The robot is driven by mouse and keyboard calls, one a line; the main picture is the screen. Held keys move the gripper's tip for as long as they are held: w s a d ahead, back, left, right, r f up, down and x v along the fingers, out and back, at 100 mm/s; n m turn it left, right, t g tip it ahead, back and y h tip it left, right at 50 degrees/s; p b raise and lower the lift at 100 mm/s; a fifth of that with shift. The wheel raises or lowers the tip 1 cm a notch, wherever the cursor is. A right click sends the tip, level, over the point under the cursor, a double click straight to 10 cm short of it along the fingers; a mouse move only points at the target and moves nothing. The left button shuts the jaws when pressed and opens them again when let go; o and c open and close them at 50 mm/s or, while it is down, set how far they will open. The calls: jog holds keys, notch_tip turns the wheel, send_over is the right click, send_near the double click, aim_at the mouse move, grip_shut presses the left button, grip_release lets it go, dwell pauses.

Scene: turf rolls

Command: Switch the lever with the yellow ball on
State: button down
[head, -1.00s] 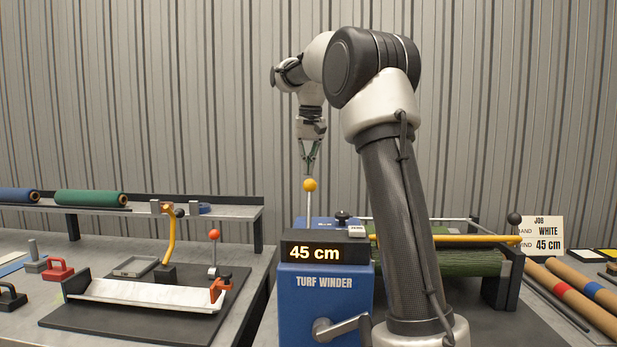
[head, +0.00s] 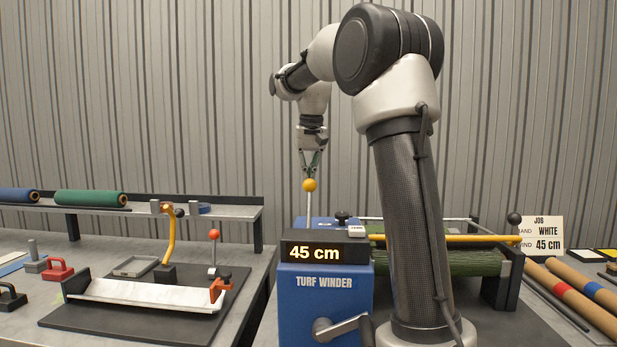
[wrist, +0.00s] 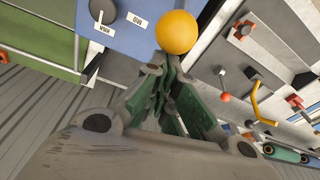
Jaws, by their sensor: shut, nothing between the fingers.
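The lever with the yellow ball (head: 309,185) stands upright on a thin pale rod at the back of the blue turf winder (head: 324,300). The winder's display reads 45 cm. My gripper (head: 312,172) points down just above the ball, with its fingertips at or very near the ball's top; I cannot tell whether they touch. The gripper is shut and empty. In the wrist view the yellow ball (wrist: 177,32) lies just beyond the fingertips (wrist: 163,66), and its rod is hidden.
A black knob (head: 342,217) and a yellow bar (head: 450,238) are right of the lever. A crank (head: 342,328) sticks out in front of the winder. A red-ball lever (head: 214,236) and a yellow bent handle (head: 169,240) stand on the left table.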

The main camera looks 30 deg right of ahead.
jog(key=shift+s+a+r+t+h, duration=0.25)
jog(key=shift+s+a+r+t, duration=0.15)
jog(key=shift+s, duration=0.2)
jog(key=shift+s+a+r+t+h, duration=0.3)
jog(key=shift+s+a+t, duration=0.1)
jog(key=shift+s+t, duration=0.15)
jog(key=s+a+t+h, duration=0.1)
jog(key=s+a+t, duration=0.1)
jog(key=s+a, duration=0.3)
jog(key=shift+s+a, duration=0.25)
jog(key=shift+s, duration=1.45)
jog(key=shift+r, duration=0.1)
jog(key=v, duration=1.2)
jog(key=shift+w+r, duration=0.3)
jog(key=shift+r, duration=0.05)
jog(key=shift+a, duration=0.1)
